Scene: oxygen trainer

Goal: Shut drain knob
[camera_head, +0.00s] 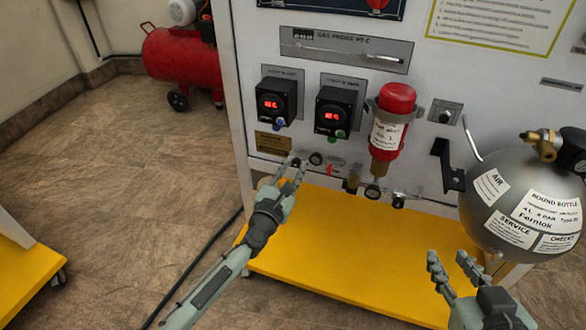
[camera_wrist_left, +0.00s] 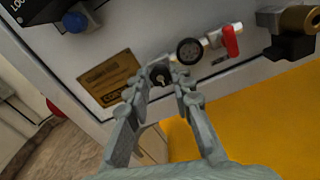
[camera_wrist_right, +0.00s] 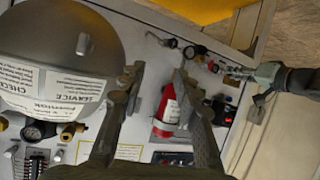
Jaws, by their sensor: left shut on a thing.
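The drain knob appears to be the small dark round fitting (camera_wrist_left: 160,74) low on the white panel in the left wrist view, between the fingertips of my left gripper (camera_wrist_left: 168,72). In the head view this gripper (camera_head: 289,166) reaches the panel's lower left edge, and its fingers largely hide the knob. The left fingers are closed around the knob. My right gripper (camera_head: 450,257) is open and empty in front of the yellow base, left of the round bottle. In the right wrist view its fingers (camera_wrist_right: 158,76) are spread apart.
Beside the knob are a small gauge (camera_wrist_left: 189,50) and a red-handled valve (camera_wrist_left: 231,41). Above are two black regulators (camera_head: 277,100) (camera_head: 336,107) and a red cylinder (camera_head: 389,125). A grey round bottle (camera_head: 490,222) stands right. The yellow base (camera_head: 330,265) is clear.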

